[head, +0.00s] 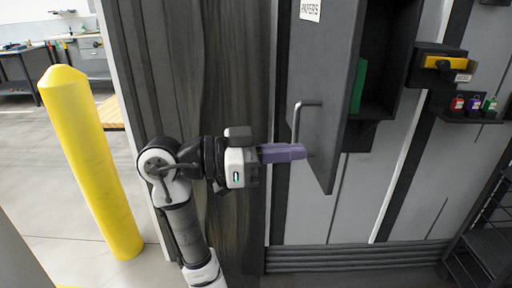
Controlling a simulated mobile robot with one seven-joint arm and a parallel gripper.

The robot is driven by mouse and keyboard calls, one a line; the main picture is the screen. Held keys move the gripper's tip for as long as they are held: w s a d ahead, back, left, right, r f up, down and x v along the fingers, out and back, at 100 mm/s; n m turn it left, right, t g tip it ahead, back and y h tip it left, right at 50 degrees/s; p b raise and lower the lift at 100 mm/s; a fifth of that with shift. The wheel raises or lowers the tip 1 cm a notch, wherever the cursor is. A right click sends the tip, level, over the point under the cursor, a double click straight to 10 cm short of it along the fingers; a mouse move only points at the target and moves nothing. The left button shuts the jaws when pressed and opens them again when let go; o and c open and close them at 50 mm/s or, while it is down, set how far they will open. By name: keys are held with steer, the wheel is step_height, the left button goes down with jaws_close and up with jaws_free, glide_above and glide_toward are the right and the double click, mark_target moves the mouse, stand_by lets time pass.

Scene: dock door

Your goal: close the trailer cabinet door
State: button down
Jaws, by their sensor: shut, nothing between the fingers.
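The trailer cabinet door (335,85) is a grey panel with a "PAPERS" label near its top. It stands swung open, its right side at the dark cabinet (385,60), whose inside shows a green item (357,88). A grey bar handle (297,122) is on the door's outer face. My gripper (303,152) has purple fingers that are shut and empty. The fingertips are at the door's left edge, just below the handle's lower end. I cannot tell whether they touch the door or handle.
A yellow bollard (92,160) stands at left. Right of the cabinet are a dark box with a yellow handle (440,63) and a small shelf (470,117) holding red, purple and green padlock-like items. A dark rack (485,245) stands at lower right. Workbenches are at the far left.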

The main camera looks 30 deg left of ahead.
mark_target(328, 150)
steer(key=shift+p+x, duration=0.4)
steer(key=shift+x, duration=1.55)
